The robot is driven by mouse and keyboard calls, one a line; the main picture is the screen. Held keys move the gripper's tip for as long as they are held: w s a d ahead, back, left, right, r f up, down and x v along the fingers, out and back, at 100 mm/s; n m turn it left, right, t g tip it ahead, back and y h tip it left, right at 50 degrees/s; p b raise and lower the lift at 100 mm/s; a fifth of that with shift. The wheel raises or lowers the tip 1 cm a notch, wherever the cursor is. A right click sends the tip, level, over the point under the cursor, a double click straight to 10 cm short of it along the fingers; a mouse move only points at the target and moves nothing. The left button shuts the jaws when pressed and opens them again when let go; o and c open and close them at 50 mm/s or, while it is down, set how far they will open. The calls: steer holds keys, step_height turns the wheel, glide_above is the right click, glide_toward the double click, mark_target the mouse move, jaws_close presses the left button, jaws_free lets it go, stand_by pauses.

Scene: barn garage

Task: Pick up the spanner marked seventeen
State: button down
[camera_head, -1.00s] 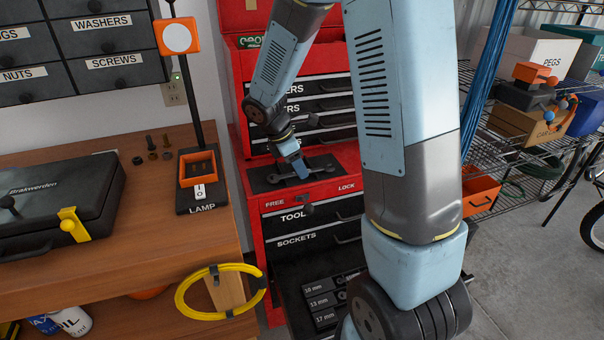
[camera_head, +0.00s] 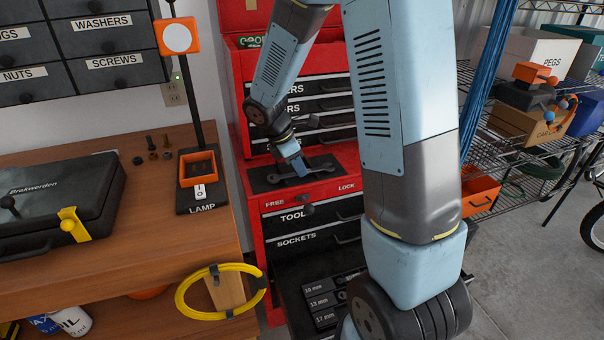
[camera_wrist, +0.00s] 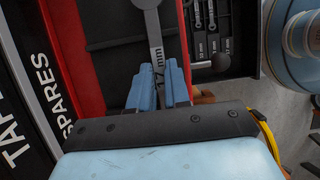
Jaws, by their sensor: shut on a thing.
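The grey spanner (camera_wrist: 156,37) shows in the wrist view with "7 mm" readable on its shank and the rest of the mark partly hidden. My gripper (camera_wrist: 158,84) is shut on this shank, one blue fingertip on each side. In the head view my gripper (camera_head: 297,166) is at the dark mat (camera_head: 262,183) on top of the red tool chest (camera_head: 350,155). The spanner (camera_head: 318,168) shows there as a small grey shape at the fingertips. I cannot tell whether it touches the mat.
Below, an open black drawer has slots labelled 10 mm, 13 mm and 17 mm (camera_head: 324,318); it also shows in the wrist view (camera_wrist: 228,45). The wooden bench (camera_head: 130,215) with a lamp (camera_head: 198,185) stands left. Wire shelves (camera_head: 500,150) stand right.

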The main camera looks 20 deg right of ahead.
steer(key=shift+r, duration=0.1)
steer(key=shift+r, duration=0.2)
step_height(320, 180, up, 2)
steer(key=shift+r, duration=0.2)
steer(key=s+r, duration=1)
steer(key=s, duration=0.4)
steer(key=shift+d, duration=0.15)
